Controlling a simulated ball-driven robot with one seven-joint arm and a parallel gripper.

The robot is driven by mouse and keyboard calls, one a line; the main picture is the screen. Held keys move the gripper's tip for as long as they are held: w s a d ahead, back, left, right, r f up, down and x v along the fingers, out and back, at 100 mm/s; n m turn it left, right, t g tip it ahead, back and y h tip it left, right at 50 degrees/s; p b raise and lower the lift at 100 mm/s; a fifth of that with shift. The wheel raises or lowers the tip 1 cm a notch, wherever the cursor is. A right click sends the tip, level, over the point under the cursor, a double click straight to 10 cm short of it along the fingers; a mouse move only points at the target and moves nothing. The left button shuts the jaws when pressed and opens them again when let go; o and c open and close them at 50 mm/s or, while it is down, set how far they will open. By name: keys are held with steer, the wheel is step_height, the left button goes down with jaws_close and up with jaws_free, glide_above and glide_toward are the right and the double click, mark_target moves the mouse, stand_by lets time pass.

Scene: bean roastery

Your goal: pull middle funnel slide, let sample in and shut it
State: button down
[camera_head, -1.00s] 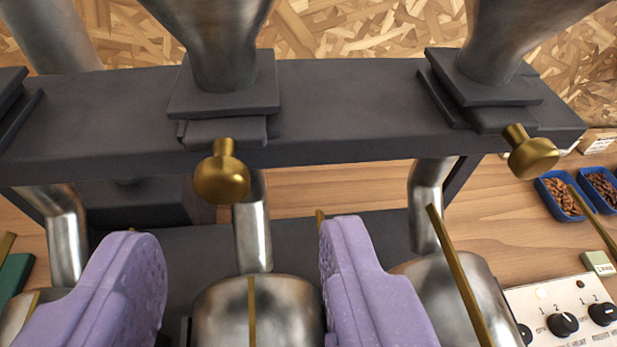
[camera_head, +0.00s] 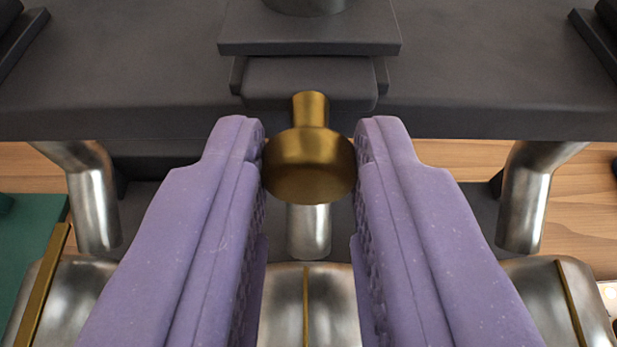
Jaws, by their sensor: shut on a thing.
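The middle funnel (camera_head: 306,5) shows only its lower end, above a dark square plate (camera_head: 308,32). The middle slide (camera_head: 310,80) is a dark plate under it, with a brass knob (camera_head: 308,165) at its front. My gripper (camera_head: 309,150) has two purple padded fingers, one on each side of the knob, shut on it. The slide's front edge stands out a little from the dark beam. Below the knob, a metal spout (camera_head: 308,232) points down at a metal drum (camera_head: 306,300) with a brass strip. The slide's inner part is hidden under the plate.
The dark beam (camera_head: 150,75) runs across the whole view. Side spouts (camera_head: 92,200) and (camera_head: 527,200) hang left and right of my fingers, above more metal drums. A green item (camera_head: 30,235) lies at the left on the wooden table (camera_head: 585,215).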

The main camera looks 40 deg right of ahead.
steer(key=shift+s+a+p, duration=0.2)
steer(key=shift+s+a, duration=0.3)
steer(key=shift+s, duration=0.2)
steer(key=shift+s+a+p, duration=0.2)
steer(key=shift+s+a, duration=0.3)
steer(key=shift+s, duration=0.2)
steer(key=c, duration=0.9)
jaws_free()
steer(key=shift+c, duration=0.2)
steer(key=v, duration=0.7)
steer(key=shift+s+a+r, duration=0.1)
steer(key=shift+s+a, duration=0.15)
steer(key=shift+s, duration=0.05)
